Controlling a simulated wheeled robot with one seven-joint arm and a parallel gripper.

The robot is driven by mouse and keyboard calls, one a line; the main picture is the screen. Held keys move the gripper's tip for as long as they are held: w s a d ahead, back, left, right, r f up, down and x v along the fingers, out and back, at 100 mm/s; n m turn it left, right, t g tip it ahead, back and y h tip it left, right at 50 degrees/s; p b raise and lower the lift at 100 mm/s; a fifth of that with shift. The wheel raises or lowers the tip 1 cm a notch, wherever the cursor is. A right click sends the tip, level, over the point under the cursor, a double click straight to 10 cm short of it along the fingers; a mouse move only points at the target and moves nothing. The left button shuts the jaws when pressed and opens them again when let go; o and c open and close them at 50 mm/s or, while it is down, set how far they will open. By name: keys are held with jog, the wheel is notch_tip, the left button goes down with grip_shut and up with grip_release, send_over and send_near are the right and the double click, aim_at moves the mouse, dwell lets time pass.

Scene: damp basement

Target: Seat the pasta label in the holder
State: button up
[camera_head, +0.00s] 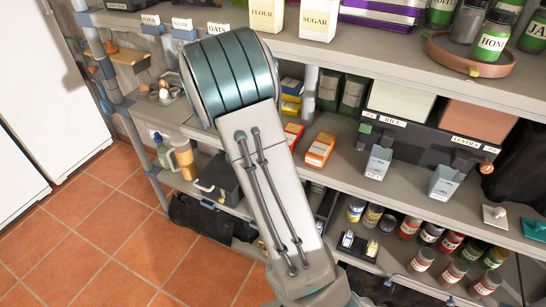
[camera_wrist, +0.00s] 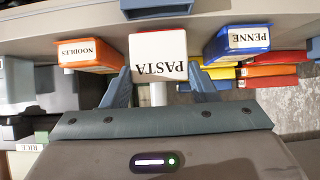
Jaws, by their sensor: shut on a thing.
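The pasta label (camera_wrist: 158,46) is a white card with black PASTA lettering, upside down in the wrist view. My gripper (camera_wrist: 160,72) is shut on it, with one blue-grey finger at each side of its lower part. A blue-grey piece (camera_wrist: 166,9) shows at the top of the wrist view against the shelf, just above the label; it may be the holder, but it is cut off. A gap or contact between it and the label is hard to judge. In the head view my arm hides my gripper and the label.
A noodles box (camera_wrist: 88,56) and a blue penne box (camera_wrist: 237,43) flank the label. The upper shelf (camera_head: 385,55) carries flour (camera_head: 266,14) and sugar (camera_head: 318,20) packs. Orange boxes (camera_head: 319,150) stand on the shelf below. Open tiled floor (camera_head: 110,240) lies at left.

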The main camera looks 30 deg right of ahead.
jog(key=shift+w+a+f, duration=0.1)
jog(key=shift+a+f, duration=0.05)
jog(key=shift+f, duration=2)
jog(key=o, duration=0.9)
jog(key=shift+o, duration=0.2)
